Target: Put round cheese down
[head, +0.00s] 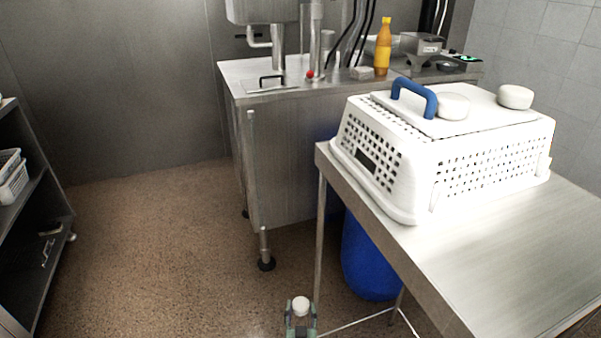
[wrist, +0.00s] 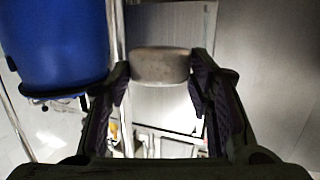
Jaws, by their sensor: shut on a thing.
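A round white cheese (head: 300,305) is in my gripper (head: 300,325), low at the bottom of the head view, in front of the steel table. In the wrist view the cheese (wrist: 160,66) sits between the two dark fingers of my gripper (wrist: 160,80), which touch its sides. Two more round white cheeses, one near the blue handle (head: 453,106) and one further right (head: 515,97), rest on top of an upturned white perforated basket (head: 480,170).
The basket stands on a steel table (head: 500,260) whose front right part is bare. A blue barrel (head: 368,258) stands under the table and also shows in the wrist view (wrist: 60,45). A steel counter (head: 300,150) holds an orange bottle (head: 383,48). A dark shelf (head: 35,230) is at left.

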